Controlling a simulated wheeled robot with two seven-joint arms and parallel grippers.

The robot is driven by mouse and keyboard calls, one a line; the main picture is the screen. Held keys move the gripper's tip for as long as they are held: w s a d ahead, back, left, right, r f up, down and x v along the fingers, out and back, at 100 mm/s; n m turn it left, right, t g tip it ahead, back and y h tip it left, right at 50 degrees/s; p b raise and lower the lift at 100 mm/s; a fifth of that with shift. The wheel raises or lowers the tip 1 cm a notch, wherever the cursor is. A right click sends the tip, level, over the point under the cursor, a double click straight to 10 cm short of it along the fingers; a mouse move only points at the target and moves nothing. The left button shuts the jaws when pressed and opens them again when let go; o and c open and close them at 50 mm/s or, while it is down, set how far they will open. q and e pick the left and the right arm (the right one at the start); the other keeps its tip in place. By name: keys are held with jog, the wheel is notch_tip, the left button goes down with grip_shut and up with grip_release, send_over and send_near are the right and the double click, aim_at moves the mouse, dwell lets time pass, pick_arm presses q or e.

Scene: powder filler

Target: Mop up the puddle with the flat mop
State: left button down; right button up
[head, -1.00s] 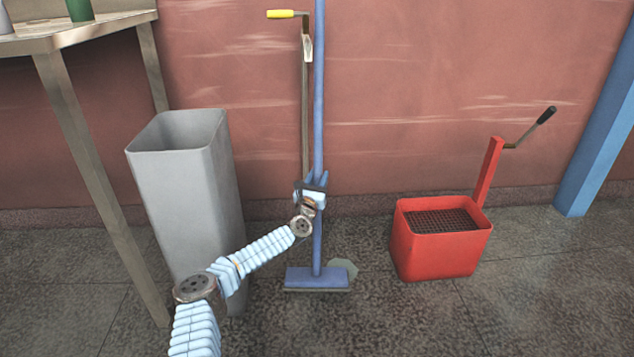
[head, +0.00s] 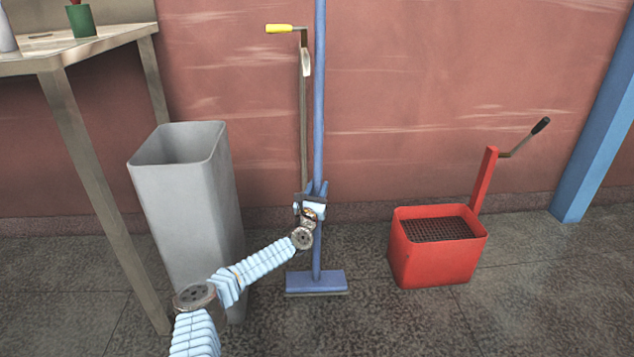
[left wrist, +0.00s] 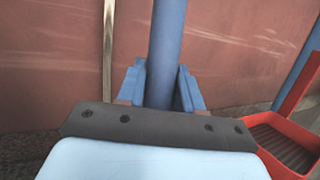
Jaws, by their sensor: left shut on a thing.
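The flat mop (head: 316,282) stands upright on the floor, its blue head flat on the dark tiles and its long blue handle (head: 319,100) rising out of the top of the view. My left gripper (head: 316,190) is shut on the lower part of the handle. In the left wrist view the handle (left wrist: 167,45) passes between the two blue fingers of my left gripper (left wrist: 161,88). No puddle shows on the floor around the mop head; what lies under the head is hidden. My right gripper is not in view.
A tall grey bin (head: 190,200) stands left of the mop, close to my left arm. A red wringer bucket (head: 435,265) with a crank stands to the right. A yellow-handled tool (head: 304,120) is behind the mop by the wall. A table (head: 100,45) is at the left. Floor in front is clear.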

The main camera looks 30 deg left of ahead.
pick_arm(q)
jog(key=shift+s+d+f, duration=0.4)
jog(key=shift+f, duration=0.2)
jog(key=shift+w+a+f+b, duration=0.1)
jog(key=shift+w+f+b, duration=0.15)
jog(key=shift+b, duration=0.75)
jog(key=shift+r, duration=0.15)
jog(key=shift+s+d+b, duration=0.25)
jog(key=shift+s+d, duration=0.2)
jog(key=shift+s, duration=0.2)
jog(key=shift+s+d+b, duration=0.25)
jog(key=shift+s+d, duration=0.15)
jog(key=shift+s, duration=0.2)
jog(key=shift+s+d, duration=0.5)
jog(key=shift+s, duration=0.25)
jog(key=shift+s+d, duration=0.5)
jog(key=shift+s, duration=0.25)
jog(key=shift+r+p, duration=0.3)
jog(key=shift+r, duration=0.05)
